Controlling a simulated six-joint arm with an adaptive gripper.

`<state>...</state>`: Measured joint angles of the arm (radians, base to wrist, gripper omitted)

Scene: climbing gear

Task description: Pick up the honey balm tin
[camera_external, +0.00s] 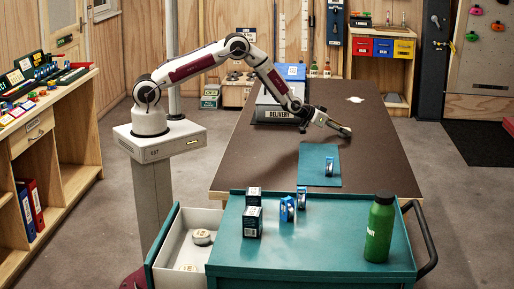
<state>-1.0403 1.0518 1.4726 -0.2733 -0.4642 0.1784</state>
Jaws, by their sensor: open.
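No label that reads honey balm is legible, so I cannot tell which tin is the honey balm one. Pale round tins (202,237) lie in the open drawer (166,240) of the teal cart. Small round blue-and-silver items, possibly tins on edge, stand on the cart top (287,209), and a similar one (329,167) stands on the teal mat (314,155) on the brown table. My gripper (346,132) is open above the table, just beyond the mat's far edge. It holds nothing that I can see and is apart from all these items.
Dark boxes (252,222) and a green bottle (379,228) stand on the teal cart (330,245). A grey box marked DELIVERY (279,114) sits at the table's left, near my forearm. The brown table (390,155) is mostly clear right of the mat.

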